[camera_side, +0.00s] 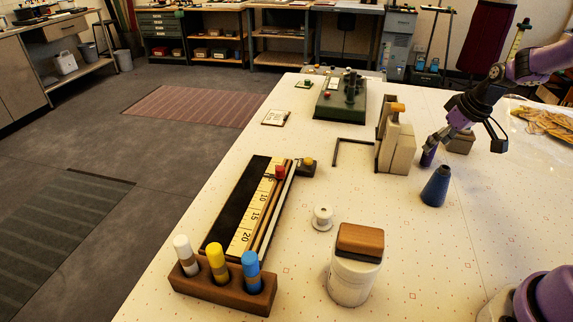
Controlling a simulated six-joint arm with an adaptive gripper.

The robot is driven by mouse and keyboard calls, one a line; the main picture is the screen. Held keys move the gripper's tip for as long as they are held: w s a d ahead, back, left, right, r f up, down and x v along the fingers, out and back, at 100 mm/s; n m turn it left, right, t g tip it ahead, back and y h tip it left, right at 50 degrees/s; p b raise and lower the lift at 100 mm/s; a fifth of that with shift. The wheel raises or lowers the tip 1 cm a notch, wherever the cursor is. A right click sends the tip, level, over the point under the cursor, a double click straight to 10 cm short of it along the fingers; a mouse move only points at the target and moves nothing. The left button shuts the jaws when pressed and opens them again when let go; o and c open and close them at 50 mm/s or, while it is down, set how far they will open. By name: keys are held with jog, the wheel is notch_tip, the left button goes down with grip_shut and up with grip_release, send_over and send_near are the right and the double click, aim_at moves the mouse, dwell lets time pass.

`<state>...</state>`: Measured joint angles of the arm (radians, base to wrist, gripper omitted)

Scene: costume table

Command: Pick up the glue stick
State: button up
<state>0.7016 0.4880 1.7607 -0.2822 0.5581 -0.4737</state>
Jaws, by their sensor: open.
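My gripper (464,146) is open, with its fingers pointing down over the right part of the white table. A small dark purple upright cylinder (428,156) shows just below the left finger; it may be the glue stick, but it is too small to be sure. I cannot tell whether the finger touches it. A wooden rack (222,290) at the front left holds three upright sticks: one with a white top (183,249), one yellow (216,258) and one blue (251,266).
A blue cone (436,187) stands just in front of my gripper. Pale upright blocks (396,148) stand to its left, and a brown block (461,142) is behind. A jar with a wooden lid (358,258), a white spool (322,218) and a ruler (257,215) lie nearer the camera.

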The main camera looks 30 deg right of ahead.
jog(key=x, duration=0.3)
jog(key=shift+w+a+f, duration=0.1)
jog(key=shift+w+f, duration=0.05)
jog(key=shift+f, duration=0.15)
grip_shut()
jog(key=shift+r, duration=0.15)
